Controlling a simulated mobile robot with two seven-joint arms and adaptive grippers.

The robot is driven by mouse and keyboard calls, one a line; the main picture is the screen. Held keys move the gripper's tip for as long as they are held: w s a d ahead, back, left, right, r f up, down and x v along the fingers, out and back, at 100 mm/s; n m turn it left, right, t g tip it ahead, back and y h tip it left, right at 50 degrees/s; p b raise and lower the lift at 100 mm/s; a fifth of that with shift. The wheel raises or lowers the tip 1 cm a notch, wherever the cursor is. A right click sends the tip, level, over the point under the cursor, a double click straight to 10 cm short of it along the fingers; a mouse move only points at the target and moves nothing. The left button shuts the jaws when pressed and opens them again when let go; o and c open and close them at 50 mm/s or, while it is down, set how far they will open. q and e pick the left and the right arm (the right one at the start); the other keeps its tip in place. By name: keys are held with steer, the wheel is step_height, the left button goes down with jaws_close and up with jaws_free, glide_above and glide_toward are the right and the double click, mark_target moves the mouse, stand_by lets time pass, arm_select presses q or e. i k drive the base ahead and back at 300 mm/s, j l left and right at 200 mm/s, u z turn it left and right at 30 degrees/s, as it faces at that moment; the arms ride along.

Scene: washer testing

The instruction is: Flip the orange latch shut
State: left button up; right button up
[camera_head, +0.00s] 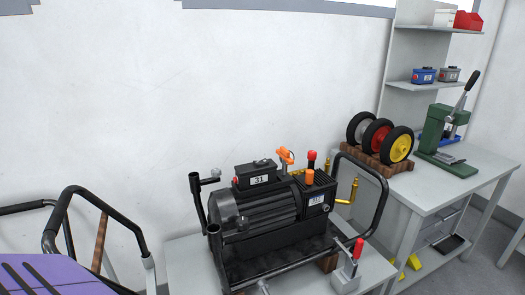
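The orange latch (286,155) is a small piece at the top rear of a black motor-driven machine (265,208) in the middle of the view. It sticks up above the machine, tilted, beside a brass-coloured pipe. It is too small to tell its exact position. A separate orange cap (309,177) sits to its right and lower, on the machine's right block. Neither of my grippers shows in the view.
The machine stands in a black tube frame (372,178) on a light table (190,268). A grey block with a red lever (358,248) is at front right. Wheels (377,137) and a green press (440,135) stand on the right bench. A purple object (50,275) is at lower left.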

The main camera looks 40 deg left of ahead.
mark_target(283, 153)
steer(key=u, duration=0.95)
steer(key=i+j+z, duration=0.15)
steer(key=i, duration=0.85)
